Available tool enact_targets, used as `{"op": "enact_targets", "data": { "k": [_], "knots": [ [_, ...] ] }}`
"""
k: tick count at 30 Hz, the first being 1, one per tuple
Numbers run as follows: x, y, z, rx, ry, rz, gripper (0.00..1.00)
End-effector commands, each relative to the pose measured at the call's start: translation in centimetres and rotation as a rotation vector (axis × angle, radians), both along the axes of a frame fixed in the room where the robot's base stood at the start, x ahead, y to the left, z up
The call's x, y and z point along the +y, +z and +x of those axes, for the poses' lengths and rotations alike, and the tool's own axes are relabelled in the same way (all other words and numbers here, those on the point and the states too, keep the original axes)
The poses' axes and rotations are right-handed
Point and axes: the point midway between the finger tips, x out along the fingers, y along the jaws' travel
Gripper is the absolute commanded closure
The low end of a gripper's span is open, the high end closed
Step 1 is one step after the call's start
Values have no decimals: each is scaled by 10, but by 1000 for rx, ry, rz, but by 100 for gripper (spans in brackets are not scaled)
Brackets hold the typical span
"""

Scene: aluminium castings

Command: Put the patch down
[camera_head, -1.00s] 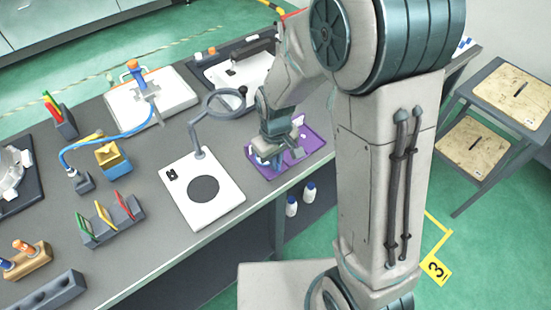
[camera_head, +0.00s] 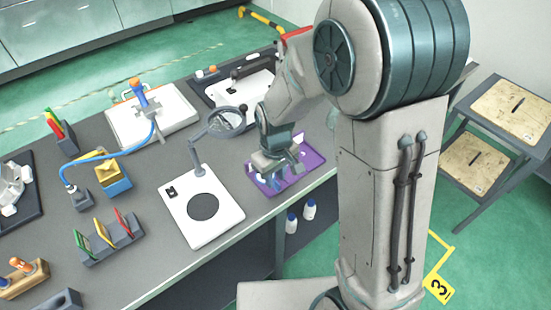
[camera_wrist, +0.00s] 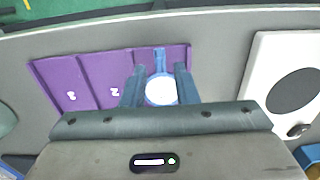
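My gripper (camera_head: 275,180) points down over the purple tray (camera_head: 316,158) on the bench. In the wrist view its two fingers (camera_wrist: 160,72) stand apart. Between them is a round white piece with a blue rim and a blue stem (camera_wrist: 161,91), which I take for the patch. The fingers flank the disc closely; whether they press on it or only stand beside it I cannot tell. The tray in the wrist view (camera_wrist: 50,76) has divided sections with white marks, and the piece is over its right section. In the head view my gripper largely hides the piece.
A white board with a dark disc (camera_head: 178,212) lies left of the tray, with a ring magnifier (camera_head: 226,122) on a bent arm above it. A rack of coloured frames (camera_head: 112,243) stands further left. Two small bottles (camera_head: 300,216) are below the bench edge.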

Motion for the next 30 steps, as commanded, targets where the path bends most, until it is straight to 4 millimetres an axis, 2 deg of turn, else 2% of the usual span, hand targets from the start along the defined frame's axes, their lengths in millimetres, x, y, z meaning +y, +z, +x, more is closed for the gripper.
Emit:
{"op": "enact_targets", "data": {
  "k": [6,12,18,23,26,30],
  "knots": [
    [0,47,1,-8,0,3,73],
    [0,86,0,-4,1,1,73],
    [0,106,0,-1,0,0,73],
    [-2,111,-1,-3,-5,1,73],
    [-11,118,-7,-19,-40,6,73],
    [-41,136,-28,-70,-156,22,73]
  ]
}}
